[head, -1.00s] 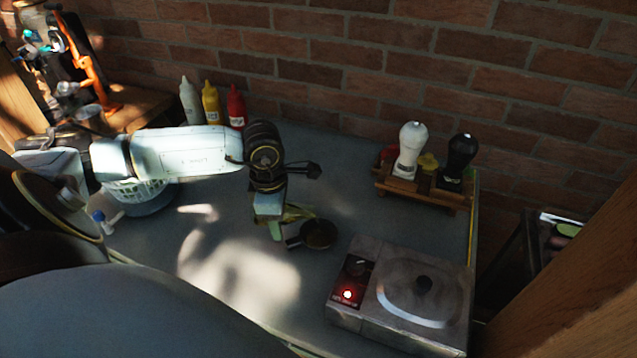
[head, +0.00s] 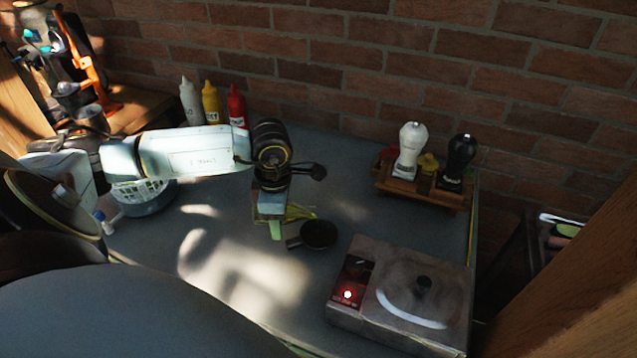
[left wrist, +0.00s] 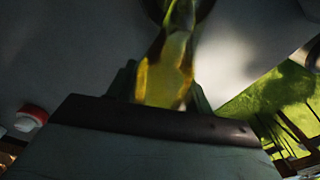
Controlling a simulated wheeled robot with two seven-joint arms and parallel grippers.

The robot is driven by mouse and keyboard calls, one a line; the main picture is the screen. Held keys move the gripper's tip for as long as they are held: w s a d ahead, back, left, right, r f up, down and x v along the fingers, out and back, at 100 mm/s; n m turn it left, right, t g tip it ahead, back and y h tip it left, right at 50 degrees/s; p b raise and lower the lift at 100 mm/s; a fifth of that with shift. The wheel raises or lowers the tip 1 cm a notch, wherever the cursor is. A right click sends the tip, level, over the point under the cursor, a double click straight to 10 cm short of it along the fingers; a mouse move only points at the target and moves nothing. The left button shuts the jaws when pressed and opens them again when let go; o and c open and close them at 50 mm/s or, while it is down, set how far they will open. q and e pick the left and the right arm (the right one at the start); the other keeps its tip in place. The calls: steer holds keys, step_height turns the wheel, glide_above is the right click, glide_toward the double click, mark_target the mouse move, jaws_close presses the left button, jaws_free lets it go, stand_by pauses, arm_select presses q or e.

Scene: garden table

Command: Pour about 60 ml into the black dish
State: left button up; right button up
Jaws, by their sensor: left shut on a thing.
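The black dish (head: 318,235) is small and round with a stubby handle, and sits on the grey table right of my left gripper. My left gripper (head: 276,228) points down just beside it and is shut on a yellow-green see-through vessel (head: 300,212), mostly hidden behind the fingers. In the left wrist view the vessel (left wrist: 165,72) is between the fingers, with yellow inside and a narrower part towards the top edge. A dark curved rim shows behind that part; I cannot tell for sure that it is the dish. No falling stream is clear. My right gripper is not in view.
A metal hotplate (head: 405,295) with a red light stands front right. A wooden rack (head: 425,195) holds a white and a black mill. Three sauce bottles (head: 211,104) stand by the brick wall. A basket (head: 145,197) is under my left arm. The front middle of the table is clear.

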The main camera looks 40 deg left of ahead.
arm_select(q)
steer(key=shift+r+y, duration=0.25)
steer(key=shift+y, duration=0.05)
stand_by(0.7)
steer(key=shift+f, duration=0.3)
steer(key=shift+s+a+f+t+h, duration=0.15)
steer(key=shift+t+h, duration=0.15)
steer(key=shift+h, duration=0.3)
steer(key=shift+r+t+h+p, duration=0.4)
steer(key=shift+t+h+p, duration=0.1)
steer(key=shift+h+p, duration=0.2)
steer(key=shift+w+d, duration=0.2)
steer(key=shift+d, duration=0.05)
